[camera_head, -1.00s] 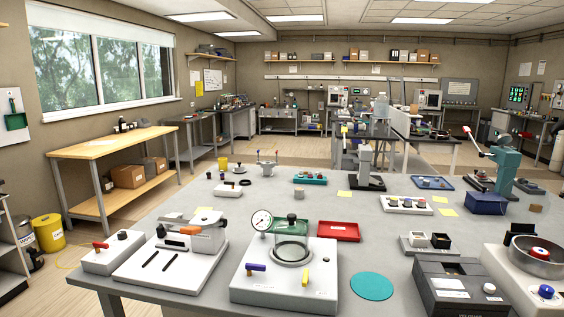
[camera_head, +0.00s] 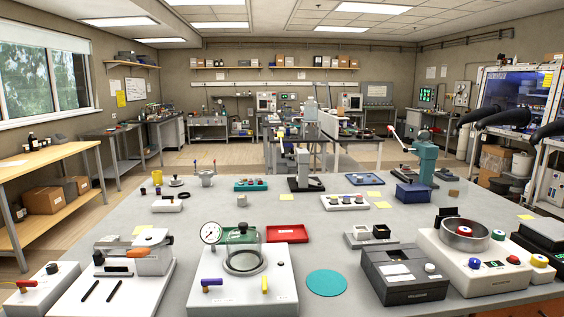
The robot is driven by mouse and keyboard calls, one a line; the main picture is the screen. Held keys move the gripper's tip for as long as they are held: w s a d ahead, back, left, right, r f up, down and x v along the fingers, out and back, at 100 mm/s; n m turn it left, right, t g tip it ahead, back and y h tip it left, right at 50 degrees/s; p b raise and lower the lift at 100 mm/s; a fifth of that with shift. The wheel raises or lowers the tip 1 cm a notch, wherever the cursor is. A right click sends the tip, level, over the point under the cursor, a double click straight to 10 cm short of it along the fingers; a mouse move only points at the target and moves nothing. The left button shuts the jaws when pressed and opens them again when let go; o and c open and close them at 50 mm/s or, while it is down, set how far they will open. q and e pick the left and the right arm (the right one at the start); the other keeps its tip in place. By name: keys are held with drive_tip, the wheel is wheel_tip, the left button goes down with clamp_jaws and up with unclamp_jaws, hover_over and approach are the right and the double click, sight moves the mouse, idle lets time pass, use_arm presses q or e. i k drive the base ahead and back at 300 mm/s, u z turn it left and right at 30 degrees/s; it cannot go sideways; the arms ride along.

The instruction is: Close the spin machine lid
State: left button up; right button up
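The spin machine (camera_head: 478,270) is a white box at the right front of the grey bench. A round metal bowl (camera_head: 465,237) is set in its top, with a red-topped piece inside. The bowl is uncovered. A small dark upright piece (camera_head: 447,213) stands at the bowl's back edge; I cannot tell whether it is the lid or its hinge. Neither of my grippers is in view.
A dark grey box (camera_head: 405,276) stands just left of the spin machine, and a black unit with a yellow-sided knob (camera_head: 540,261) is at its right. A teal disc (camera_head: 326,283) lies on the bench. A glove box (camera_head: 515,90) with black gloves stands beyond at right.

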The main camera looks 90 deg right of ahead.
sight(449, 210)
drive_tip(key=z, duration=0.2)
drive_tip(key=i, duration=0.25)
drive_tip(key=z, duration=2.6)
drive_tip(key=i, duration=0.2)
drive_tip(key=z, duration=1.4)
drive_tip(key=k, duration=0.3)
drive_tip(key=z, duration=0.65)
drive_tip(key=i, duration=1.35)
drive_tip(key=u, duration=0.5)
